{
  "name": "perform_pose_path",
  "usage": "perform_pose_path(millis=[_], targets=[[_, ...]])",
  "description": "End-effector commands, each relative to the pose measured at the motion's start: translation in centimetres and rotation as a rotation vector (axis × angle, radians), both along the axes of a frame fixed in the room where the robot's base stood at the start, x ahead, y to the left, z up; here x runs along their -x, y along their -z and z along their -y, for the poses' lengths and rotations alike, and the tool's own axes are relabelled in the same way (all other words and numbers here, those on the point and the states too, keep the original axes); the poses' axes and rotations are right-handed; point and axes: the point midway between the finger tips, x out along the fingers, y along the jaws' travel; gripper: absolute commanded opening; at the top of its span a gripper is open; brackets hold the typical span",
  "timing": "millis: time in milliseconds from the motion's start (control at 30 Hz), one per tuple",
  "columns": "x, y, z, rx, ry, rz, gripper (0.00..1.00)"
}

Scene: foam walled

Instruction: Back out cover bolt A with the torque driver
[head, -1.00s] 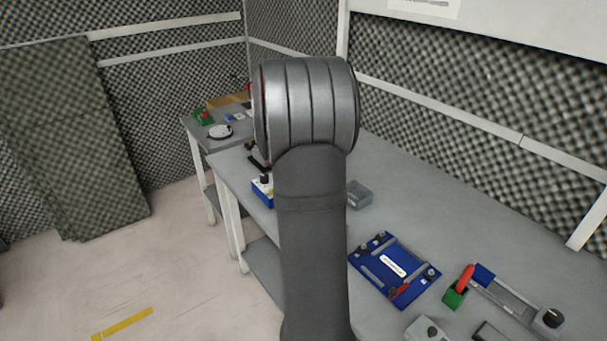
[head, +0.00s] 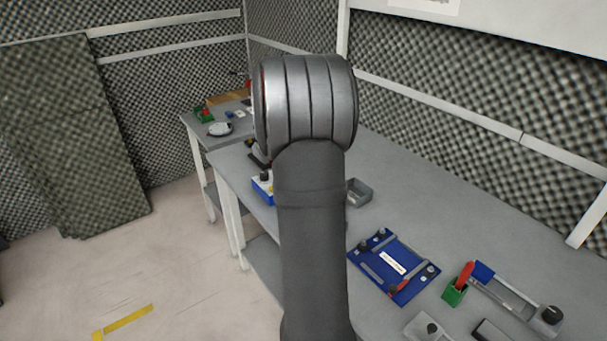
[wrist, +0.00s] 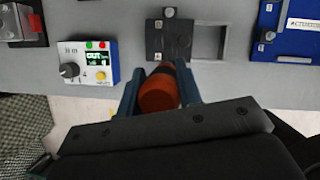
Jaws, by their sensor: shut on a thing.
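In the wrist view my gripper (wrist: 158,84) is shut on an orange and black handle, which I take for the torque driver (wrist: 159,95). The handle is seen end-on between the two blue-grey fingers, and its far end is hidden. I cannot tell which bolt is A, or whether the driver touches one. In the head view my own arm hides the gripper and the driver.
A blue and white control box (wrist: 88,64) with a knob and lit display stands left of the driver. An open grey frame (wrist: 209,43) adjoins the dark block on the right. A blue panel (head: 372,291) and a green holder with a red handle (head: 455,295) lie further right.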

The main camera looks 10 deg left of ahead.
Motion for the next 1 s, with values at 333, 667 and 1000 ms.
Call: perform_pose_path(millis=[333, 667, 1000], targets=[[0.03, -0.14, 0.0, 0.0, 0.0, -0.002, 0.0], [0.03, -0.5, -0.01, -0.001, 0.0, -0.002, 0.0], [0.02, -0.72, -0.01, 0.0, 0.0, -0.001, 0.0]])
